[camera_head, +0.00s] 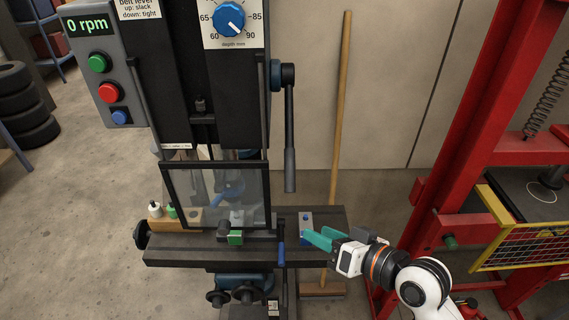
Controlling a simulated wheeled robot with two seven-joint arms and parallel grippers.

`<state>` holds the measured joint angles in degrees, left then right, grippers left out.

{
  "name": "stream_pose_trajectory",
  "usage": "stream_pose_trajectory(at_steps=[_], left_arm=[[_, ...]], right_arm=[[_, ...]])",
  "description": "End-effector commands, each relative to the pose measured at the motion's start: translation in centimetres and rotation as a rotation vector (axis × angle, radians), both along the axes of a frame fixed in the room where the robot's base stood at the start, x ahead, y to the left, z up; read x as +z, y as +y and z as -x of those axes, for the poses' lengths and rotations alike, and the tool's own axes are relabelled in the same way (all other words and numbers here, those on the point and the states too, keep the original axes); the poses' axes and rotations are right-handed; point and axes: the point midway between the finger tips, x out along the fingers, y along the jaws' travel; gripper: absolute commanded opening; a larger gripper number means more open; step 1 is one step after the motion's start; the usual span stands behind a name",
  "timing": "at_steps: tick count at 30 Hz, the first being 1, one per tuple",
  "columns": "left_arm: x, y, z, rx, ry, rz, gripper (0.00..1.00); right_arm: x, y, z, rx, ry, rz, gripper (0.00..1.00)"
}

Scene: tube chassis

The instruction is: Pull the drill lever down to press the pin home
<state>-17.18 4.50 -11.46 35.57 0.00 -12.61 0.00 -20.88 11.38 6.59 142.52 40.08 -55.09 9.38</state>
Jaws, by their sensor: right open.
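The drill lever (290,140) is a dark bar with a thick grey grip, hanging nearly straight down from a blue and black hub (283,75) on the drill press's right side. My right gripper (314,236) has teal fingers and is open. It is low, over the right end of the drill table (185,250), below and right of the lever's grip and apart from it. Its fingers are close to a small grey and blue block (305,220). I cannot make out the pin; the area behind the clear guard (215,195) is partly obscured. My left gripper is out of view.
A green-faced clamp (235,238) and a blue-gripped handle (281,257) sit at the table's front. A broom (341,100) leans behind. A red press frame (460,130) stands right. Space right of the lever looks free.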

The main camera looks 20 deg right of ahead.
Motion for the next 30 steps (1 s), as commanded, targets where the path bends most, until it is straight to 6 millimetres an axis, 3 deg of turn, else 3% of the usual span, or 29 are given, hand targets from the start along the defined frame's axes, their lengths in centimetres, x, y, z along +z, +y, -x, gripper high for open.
stream_pose_trajectory(at_steps=[1, 3, 7, 13, 24, 30], left_arm=[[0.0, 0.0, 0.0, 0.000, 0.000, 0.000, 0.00], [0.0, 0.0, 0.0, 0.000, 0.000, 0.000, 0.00], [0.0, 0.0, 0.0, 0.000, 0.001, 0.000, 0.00], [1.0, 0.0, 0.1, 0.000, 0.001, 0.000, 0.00], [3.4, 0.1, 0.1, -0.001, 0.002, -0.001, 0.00], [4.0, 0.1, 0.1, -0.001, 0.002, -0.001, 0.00]], right_arm=[[2.6, -0.3, -0.7, -0.007, -0.074, -0.072, 0.41], [5.5, -0.7, -1.3, -0.012, -0.153, -0.166, 0.41], [8.4, -1.2, -1.6, -0.016, -0.229, -0.265, 0.41], [9.2, -0.5, -3.3, -0.018, -0.242, -0.289, 0.41], [9.1, 3.0, -9.6, -0.017, -0.238, -0.283, 0.41], [8.9, 4.0, -11.7, -0.019, -0.237, -0.282, 0.41]])
